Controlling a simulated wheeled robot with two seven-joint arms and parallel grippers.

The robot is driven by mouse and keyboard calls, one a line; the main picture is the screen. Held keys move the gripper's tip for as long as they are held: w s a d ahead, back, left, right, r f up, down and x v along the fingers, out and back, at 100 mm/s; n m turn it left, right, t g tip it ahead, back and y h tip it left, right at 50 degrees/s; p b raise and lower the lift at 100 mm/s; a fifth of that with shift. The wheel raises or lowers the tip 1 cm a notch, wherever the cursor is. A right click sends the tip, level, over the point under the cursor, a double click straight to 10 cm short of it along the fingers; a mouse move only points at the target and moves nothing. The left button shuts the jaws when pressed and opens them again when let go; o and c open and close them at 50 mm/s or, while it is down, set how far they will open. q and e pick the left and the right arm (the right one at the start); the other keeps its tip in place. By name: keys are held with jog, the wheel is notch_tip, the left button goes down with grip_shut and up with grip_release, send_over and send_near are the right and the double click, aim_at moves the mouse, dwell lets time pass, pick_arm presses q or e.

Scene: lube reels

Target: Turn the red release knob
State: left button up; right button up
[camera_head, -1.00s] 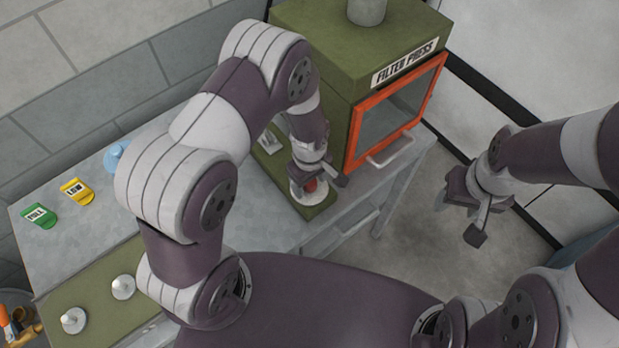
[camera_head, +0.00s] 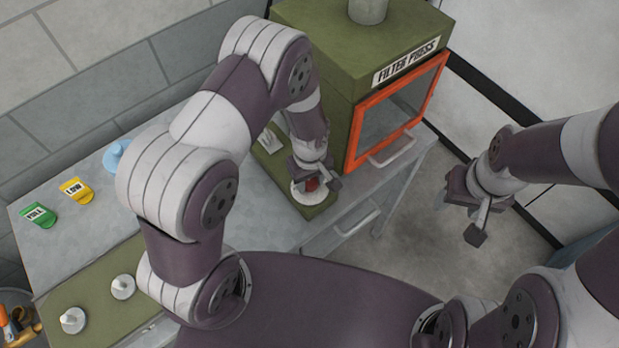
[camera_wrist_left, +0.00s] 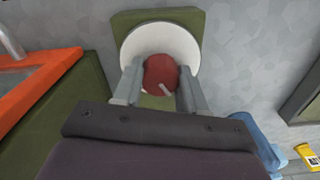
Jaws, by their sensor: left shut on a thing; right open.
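The red release knob (camera_head: 312,185) sits on a round white disc (camera_head: 302,197) on a green base in front of the filter press. In the left wrist view the red knob (camera_wrist_left: 161,75) lies between my two left fingers, with a short pale mark near its lower middle. My left gripper (camera_head: 313,182) is shut on the knob, reaching down from above. The arm and fingers hide part of the knob in the head view. My right gripper (camera_head: 474,212) is open and empty, in the air over the floor to the right.
The green filter press (camera_head: 345,45) with an orange-framed door (camera_head: 398,105) and grey handle stands close behind the knob. Green FULL (camera_head: 38,215) and yellow LOW (camera_head: 76,190) tags lie at the left of the grey bench. A light blue item (camera_head: 116,155) is near them.

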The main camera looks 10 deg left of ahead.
pick_arm(q)
jog(key=m, duration=1.1)
jog(key=shift+m+b, duration=0.4)
jog(key=shift+w+r+m, duration=0.1)
jog(key=shift+m, duration=1.5)
jog(key=o, duration=0.8)
jog(key=shift+c, duration=0.2)
jog(key=o, duration=0.3)
